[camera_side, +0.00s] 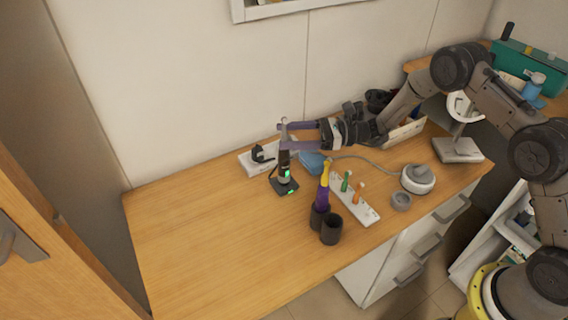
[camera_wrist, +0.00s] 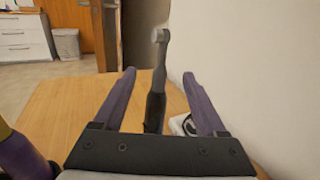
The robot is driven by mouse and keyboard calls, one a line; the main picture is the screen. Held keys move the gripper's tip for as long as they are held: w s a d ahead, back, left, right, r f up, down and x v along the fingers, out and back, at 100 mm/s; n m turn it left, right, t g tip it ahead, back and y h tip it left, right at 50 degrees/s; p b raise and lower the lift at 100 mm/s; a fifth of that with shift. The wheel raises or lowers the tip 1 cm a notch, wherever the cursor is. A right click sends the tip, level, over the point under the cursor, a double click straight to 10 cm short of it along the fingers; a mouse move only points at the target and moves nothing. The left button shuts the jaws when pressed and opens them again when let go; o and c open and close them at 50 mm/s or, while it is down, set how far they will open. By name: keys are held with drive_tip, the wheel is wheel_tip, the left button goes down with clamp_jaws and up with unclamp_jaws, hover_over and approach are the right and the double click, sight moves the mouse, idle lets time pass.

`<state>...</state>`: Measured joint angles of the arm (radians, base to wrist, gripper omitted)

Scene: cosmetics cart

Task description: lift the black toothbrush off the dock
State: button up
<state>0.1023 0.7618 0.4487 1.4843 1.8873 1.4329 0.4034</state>
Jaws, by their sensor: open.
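The black toothbrush (camera_side: 284,163) stands upright on its dark dock (camera_side: 284,187), which shows green lights. Its pale slim head rises above the dark handle. My gripper (camera_side: 283,136) has purple fingers and reaches in level from the right, high on the brush. In the wrist view the toothbrush (camera_wrist: 156,92) stands between my two open fingers (camera_wrist: 159,76), with a gap on each side. Its head rises past the fingertips. The dock and the lower handle are hidden behind the gripper body in the wrist view.
A white stand with a black watch (camera_side: 258,154) is behind left of the dock. A blue item (camera_side: 312,163), dark cups (camera_side: 331,230) with a purple-and-yellow object (camera_side: 323,190), and a white brush-head rack (camera_side: 366,213) lie to the right. The table's left side is clear. A wall stands behind.

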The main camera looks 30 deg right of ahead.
sight(284, 159)
wheel_tip(284, 159, down, 8)
drive_tip(key=shift+s+d+r, duration=0.1)
drive_tip(key=shift+r, duration=0.15)
drive_tip(key=x, duration=0.5)
drive_tip(key=shift+f, duration=0.4)
clamp_jaws()
idle(1.1)
